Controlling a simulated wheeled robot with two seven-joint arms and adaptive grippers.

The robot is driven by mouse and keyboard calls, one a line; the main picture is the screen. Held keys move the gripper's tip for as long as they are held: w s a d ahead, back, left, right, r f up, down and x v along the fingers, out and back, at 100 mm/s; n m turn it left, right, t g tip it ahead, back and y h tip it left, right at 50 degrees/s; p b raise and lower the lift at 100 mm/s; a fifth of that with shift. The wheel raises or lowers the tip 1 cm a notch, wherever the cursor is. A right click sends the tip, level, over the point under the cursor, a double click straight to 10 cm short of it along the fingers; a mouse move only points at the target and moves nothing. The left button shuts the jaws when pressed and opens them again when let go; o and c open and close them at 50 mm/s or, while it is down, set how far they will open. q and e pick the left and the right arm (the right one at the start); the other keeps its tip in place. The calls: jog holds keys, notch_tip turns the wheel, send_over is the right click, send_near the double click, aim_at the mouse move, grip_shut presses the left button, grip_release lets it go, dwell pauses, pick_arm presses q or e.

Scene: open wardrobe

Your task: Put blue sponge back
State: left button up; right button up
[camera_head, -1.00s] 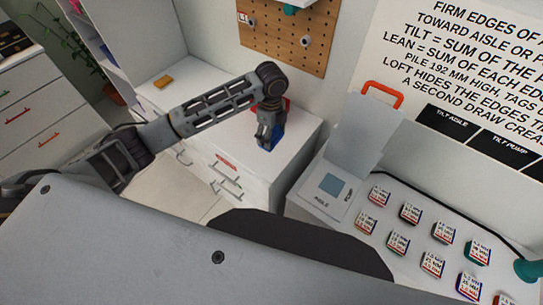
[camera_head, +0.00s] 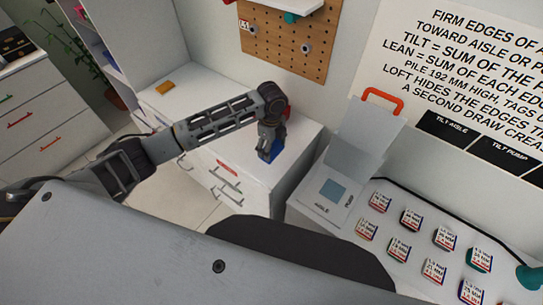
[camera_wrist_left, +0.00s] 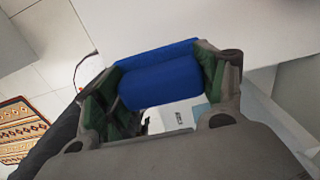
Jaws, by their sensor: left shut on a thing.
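The blue sponge (camera_wrist_left: 160,78) is a rounded blue block between the fingers of my left gripper (camera_wrist_left: 155,85) in the left wrist view. The gripper is shut on it, with a green-lined finger on each side. In the head view, my left gripper (camera_head: 268,142) points down over the white drawer cabinet top (camera_head: 306,137), near its front edge. The sponge shows blue at the fingertips (camera_head: 274,152). I cannot tell whether its underside touches the cabinet top. My right gripper is not in view.
A yellow-orange block (camera_head: 165,87) lies at the back left of the cabinet top. A pegboard (camera_head: 290,45) hangs behind. To the right stand a white lidded box with an orange handle (camera_head: 384,98) and several small labelled blocks (camera_head: 411,219) on a white surface.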

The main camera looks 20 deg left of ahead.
aim_at(272, 156)
pick_arm(q)
jog(key=shift+f, duration=1.05)
jog(key=shift+f, duration=1.9)
jog(key=o, duration=0.9)
jog(key=shift+f, duration=0.15)
jog(key=shift+r, duration=6.15)
jog(key=shift+s+d, duration=0.1)
